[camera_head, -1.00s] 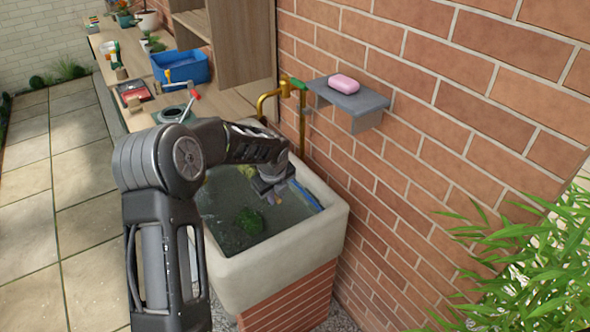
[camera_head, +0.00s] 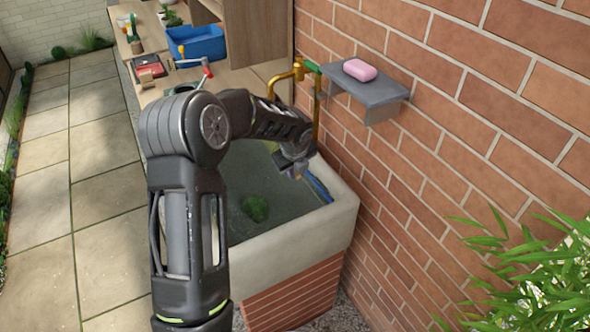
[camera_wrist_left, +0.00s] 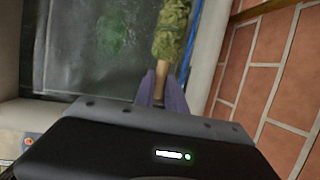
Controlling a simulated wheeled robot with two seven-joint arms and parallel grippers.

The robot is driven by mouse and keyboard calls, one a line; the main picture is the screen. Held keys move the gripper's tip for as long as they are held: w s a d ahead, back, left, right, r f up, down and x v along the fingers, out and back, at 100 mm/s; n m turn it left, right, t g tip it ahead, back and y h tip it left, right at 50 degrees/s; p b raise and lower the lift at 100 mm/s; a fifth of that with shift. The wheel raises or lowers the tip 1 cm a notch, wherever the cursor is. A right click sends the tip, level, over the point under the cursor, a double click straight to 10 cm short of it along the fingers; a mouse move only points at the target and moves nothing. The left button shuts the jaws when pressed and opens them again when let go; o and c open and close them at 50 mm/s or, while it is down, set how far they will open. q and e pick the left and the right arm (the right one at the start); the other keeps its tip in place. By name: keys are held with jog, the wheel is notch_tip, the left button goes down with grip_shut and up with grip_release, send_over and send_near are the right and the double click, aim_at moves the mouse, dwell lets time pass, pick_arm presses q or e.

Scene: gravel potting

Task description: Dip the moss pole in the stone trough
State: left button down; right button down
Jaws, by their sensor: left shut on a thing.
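The stone trough (camera_head: 285,240) stands against the brick wall and holds dark water. A green clump (camera_head: 255,207) shows in the water. My left gripper (camera_head: 298,170) is over the trough's right side, near the wall. In the left wrist view its purple fingers (camera_wrist_left: 161,88) are shut on the bare wooden end of the moss pole (camera_wrist_left: 171,32). The green mossy part points away from the gripper, along the trough's blue-edged side. The pole's far end is out of the wrist view, and I cannot tell whether it touches the water. My right gripper is not in view.
A brass tap (camera_head: 298,75) stands behind the trough. A grey wall shelf (camera_head: 372,98) with pink soap (camera_head: 359,69) juts out above its right side. A bench with a blue tub (camera_head: 200,46) is behind. Leaves (camera_head: 530,265) fill the lower right.

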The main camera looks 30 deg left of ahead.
pick_arm(q)
jog(key=shift+f+b, duration=7)
jog(key=shift+f, duration=3)
jog(key=shift+r, duration=0.1)
notch_tip(320, 180, up, 20)
jog(key=p, duration=1.7)
